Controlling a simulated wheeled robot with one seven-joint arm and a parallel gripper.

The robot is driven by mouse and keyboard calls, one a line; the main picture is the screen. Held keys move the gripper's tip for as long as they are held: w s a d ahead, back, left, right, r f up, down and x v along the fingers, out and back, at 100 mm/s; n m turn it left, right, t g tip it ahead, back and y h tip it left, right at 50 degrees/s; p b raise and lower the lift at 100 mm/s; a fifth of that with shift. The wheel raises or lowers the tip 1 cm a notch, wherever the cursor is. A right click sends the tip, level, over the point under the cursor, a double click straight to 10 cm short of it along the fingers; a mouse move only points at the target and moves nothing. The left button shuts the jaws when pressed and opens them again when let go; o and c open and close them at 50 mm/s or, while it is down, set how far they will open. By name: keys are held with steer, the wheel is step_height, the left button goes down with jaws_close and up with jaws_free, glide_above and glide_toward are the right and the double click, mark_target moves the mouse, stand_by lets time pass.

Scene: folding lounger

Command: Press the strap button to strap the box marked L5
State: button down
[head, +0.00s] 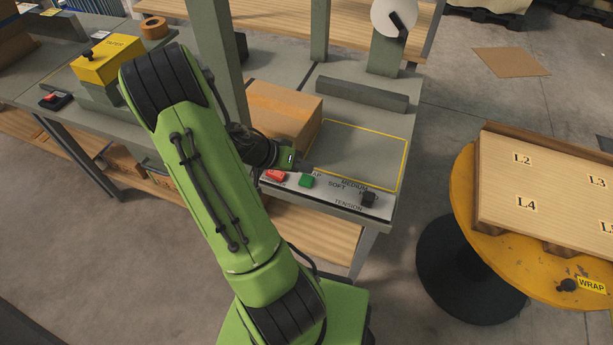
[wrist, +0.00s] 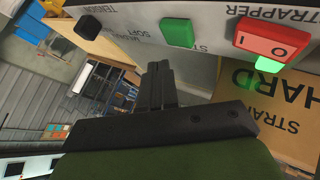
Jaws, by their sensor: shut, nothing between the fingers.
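The green strap button (head: 306,180) sits on the strapper's front panel, between a red rocker switch (head: 274,176) and a black tension knob (head: 369,197). In the wrist view the green button (wrist: 177,32) is whole and uncovered. My gripper (wrist: 158,72) is shut and empty, its tips just below the button in that picture and apart from it. A cardboard box (head: 285,108) lies on the strapper table beside the upright post. Its face shows "STRAP HARD" in the wrist view (wrist: 262,105); I see no L5 mark on it. My arm hides part of it.
The red switch shows a green light in the wrist view (wrist: 265,64). A yellow turntable (head: 462,190) with a wooden board (head: 550,185) marked L2, L3 and L4 stands at the right. A yellow taper (head: 108,60) is at the left. Floor lies clear between table and turntable.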

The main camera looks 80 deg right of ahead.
mark_target(302, 180)
steer(key=shift+r+p, duration=1.05)
steer(key=shift+r, duration=0.85)
